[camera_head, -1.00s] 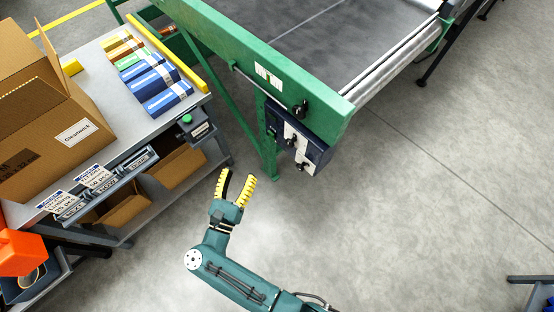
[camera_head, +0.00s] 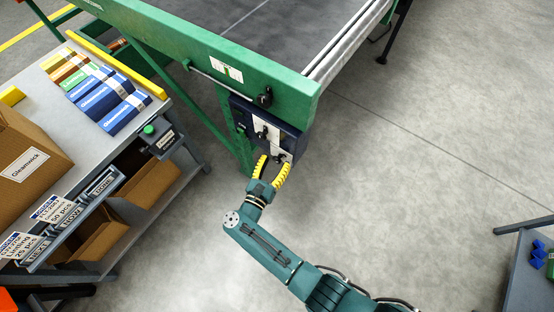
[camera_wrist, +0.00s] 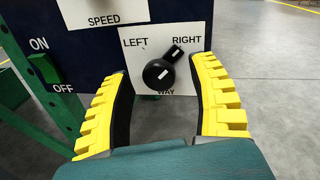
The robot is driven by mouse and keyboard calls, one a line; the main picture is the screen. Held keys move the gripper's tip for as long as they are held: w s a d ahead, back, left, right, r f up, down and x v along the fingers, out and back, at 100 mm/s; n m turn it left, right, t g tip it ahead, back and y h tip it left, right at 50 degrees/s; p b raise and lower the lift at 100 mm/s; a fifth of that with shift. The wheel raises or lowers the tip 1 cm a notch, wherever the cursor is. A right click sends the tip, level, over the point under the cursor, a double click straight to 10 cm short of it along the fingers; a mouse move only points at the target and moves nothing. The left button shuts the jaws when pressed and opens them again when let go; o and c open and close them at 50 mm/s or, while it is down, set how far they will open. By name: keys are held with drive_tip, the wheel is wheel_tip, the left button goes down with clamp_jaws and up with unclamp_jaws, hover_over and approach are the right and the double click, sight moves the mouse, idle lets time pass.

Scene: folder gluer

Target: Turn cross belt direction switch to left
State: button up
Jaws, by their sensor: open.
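The direction switch (camera_wrist: 160,72) is a black round knob with a lever and white marks, on a white plate labelled LEFT, RIGHT and WAY. Its lever points up and right, toward RIGHT. In the head view the dark blue control box (camera_head: 266,128) hangs under the green belt frame, with the switch (camera_head: 281,157) low on its face. My gripper (camera_head: 271,160) is open in front of the box. In the wrist view its yellow fingers (camera_wrist: 164,95) stand apart on the left and right of the knob, and they appear not to touch it.
A green ON/OFF control (camera_wrist: 44,68) is left of the switch, and a SPEED plate (camera_wrist: 104,14) is above it. A shelf table (camera_head: 60,110) with cartons and blue boxes stands at the left. A table with blue items (camera_head: 537,255) is at the right. The floor between is clear.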

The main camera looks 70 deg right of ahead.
drive_tip(key=shift+d, duration=0.7)
clamp_jaws()
